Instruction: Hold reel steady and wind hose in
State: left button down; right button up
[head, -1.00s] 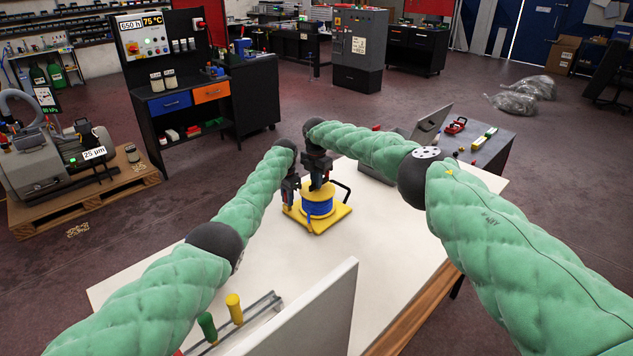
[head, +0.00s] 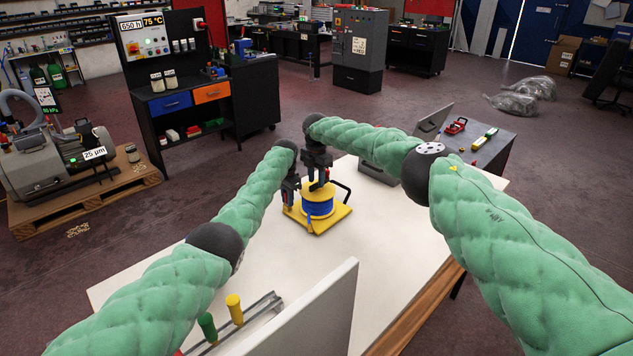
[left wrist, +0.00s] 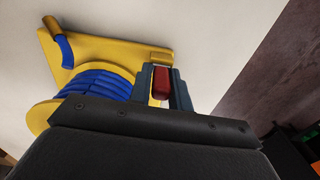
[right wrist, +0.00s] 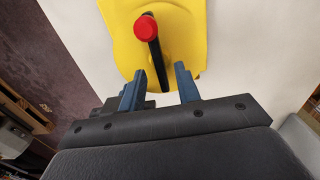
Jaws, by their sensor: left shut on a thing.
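The reel (head: 319,208) is a yellow drum wound with blue hose, standing on a yellow base plate (head: 330,224) on the white table. In the left wrist view the blue hose coils (left wrist: 100,84) show, and a short blue hose end (left wrist: 60,42) sits by a yellow guide. My left gripper (head: 288,194) is shut on a red grip (left wrist: 161,84) beside the reel. My right gripper (head: 319,184) is above the reel. In the right wrist view its fingers (right wrist: 160,85) are apart, near a dark crank arm with a red knob (right wrist: 145,28) over the yellow reel top.
A black bent handle (head: 344,190) stands right of the reel. A white upright board (head: 315,320) and yellow- and green-handled tools (head: 234,307) are at the near edge. The middle table surface is clear.

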notch_tip(320, 180, up, 11)
jog(key=shift+f, duration=0.2)
dwell(0.4)
pick_arm(q)
jog(key=c, duration=1.2)
grip_release()
pick_arm(e)
jog(key=shift+w, duration=0.1)
pick_arm(q)
jog(key=shift+r, duration=0.1)
